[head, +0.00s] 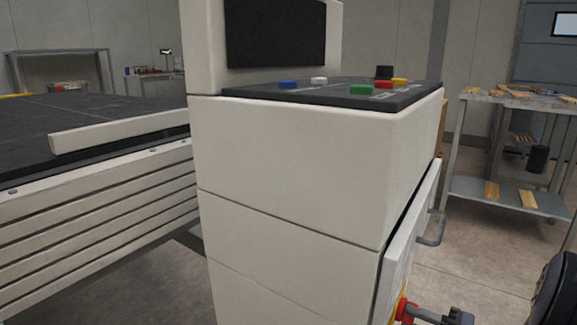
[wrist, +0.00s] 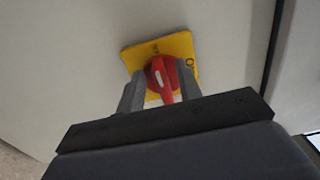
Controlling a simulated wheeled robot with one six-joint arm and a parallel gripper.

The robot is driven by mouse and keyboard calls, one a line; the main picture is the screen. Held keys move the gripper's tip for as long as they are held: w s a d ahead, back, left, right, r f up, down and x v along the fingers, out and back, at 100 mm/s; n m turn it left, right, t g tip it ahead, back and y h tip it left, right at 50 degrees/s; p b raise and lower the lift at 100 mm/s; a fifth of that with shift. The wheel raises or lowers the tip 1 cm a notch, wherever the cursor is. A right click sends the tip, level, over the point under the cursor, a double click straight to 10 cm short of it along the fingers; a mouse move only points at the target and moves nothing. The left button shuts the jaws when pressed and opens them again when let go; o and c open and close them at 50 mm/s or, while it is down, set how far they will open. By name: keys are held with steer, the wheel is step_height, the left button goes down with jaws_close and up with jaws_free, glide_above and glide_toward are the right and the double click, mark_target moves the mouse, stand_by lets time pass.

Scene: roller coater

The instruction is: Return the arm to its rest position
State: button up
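My gripper (wrist: 161,76) shows in the wrist view with its two grey fingers apart, one on each side of a red rotary switch (wrist: 158,72). Bare gaps show between the fingers and the raised switch handle, so it does not look gripped. The switch sits on a tilted yellow plate (wrist: 178,45) on a pale panel. In the head view, my gripper (head: 432,315) is at the bottom right, close to the red switch (head: 404,309) on the cabinet's side. My dark arm shows at the lower right corner.
The white machine cabinet (head: 290,170) fills the middle, with a control panel of coloured buttons (head: 362,90) on top. A door handle (head: 433,228) sticks out above the switch. A conveyor bed (head: 95,105) is at the left. A steel table (head: 520,100) stands right; floor between is clear.

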steer(key=shift+d, duration=0.1)
steer(key=p+v, duration=0.3)
steer(key=v, duration=0.7)
steer(key=w+a+m, duration=0.1)
steer(key=w+a, duration=0.1)
steer(key=w+a+m+p, duration=0.1)
steer(key=a, duration=0.2)
steer(key=w+a+r+m, duration=0.1)
steer(key=w+a+m, duration=0.1)
steer(key=a, duration=0.1)
steer(key=shift+w+a+p, duration=0.2)
steer(key=shift+w+p, duration=0.1)
steer(key=shift+f+m+p, duration=0.1)
steer(key=shift+m+p, duration=0.5)
steer(key=shift+m, duration=0.4)
